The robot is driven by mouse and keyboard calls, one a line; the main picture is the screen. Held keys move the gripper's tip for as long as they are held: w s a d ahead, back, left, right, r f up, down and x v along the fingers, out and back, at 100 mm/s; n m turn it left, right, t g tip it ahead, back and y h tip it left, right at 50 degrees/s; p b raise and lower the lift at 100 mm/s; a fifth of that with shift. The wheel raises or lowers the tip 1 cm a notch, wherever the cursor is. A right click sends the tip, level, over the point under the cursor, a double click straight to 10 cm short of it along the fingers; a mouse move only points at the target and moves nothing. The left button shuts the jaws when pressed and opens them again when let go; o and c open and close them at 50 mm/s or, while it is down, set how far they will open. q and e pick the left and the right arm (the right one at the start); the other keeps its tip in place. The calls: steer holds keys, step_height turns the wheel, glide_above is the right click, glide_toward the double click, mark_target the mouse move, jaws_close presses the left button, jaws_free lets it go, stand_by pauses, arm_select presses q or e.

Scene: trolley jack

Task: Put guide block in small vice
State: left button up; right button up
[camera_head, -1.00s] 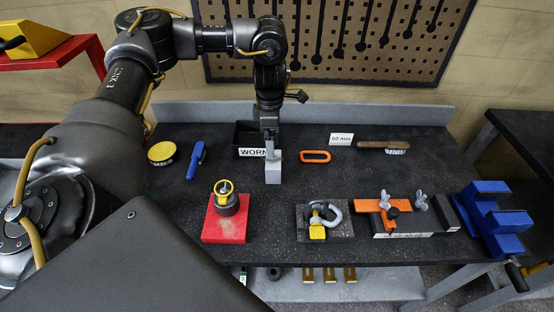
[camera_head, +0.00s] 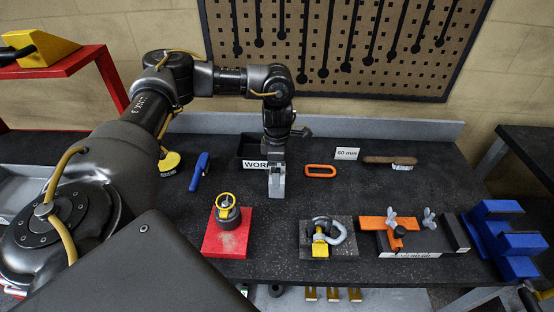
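A small pale grey block (camera_head: 277,186), which I take to be the guide block, stands on the dark bench in front of the black bin. My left gripper (camera_head: 276,168) points down right at the block's top, with its fingertips overlapping it. The fingers are too small and merged with the block to tell whether they grip it. A blue vice (camera_head: 508,240), the likely small vice, is at the bench's right end. The gap between its jaws is hard to make out. My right gripper is not in view.
A black bin labelled "WORN" (camera_head: 256,164), an orange ring (camera_head: 320,171) and a brush (camera_head: 388,161) are at the back. A red block (camera_head: 226,243), a plate with a shackle (camera_head: 340,253) and an orange clamp (camera_head: 376,223) line the front. Bench between rows is clear.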

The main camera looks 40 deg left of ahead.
arm_select(q)
step_height(320, 180, down, 4)
steer(key=shift+w+a+r+p, duration=0.1)
steer(key=shift+r+p, duration=0.1)
steer(key=shift+p, duration=0.5)
steer(key=shift+f, duration=0.35)
steer(key=shift+c, duration=0.3)
steer(key=c, duration=1.4)
steer(key=shift+w+r, duration=0.1)
steer(key=c, duration=0.3)
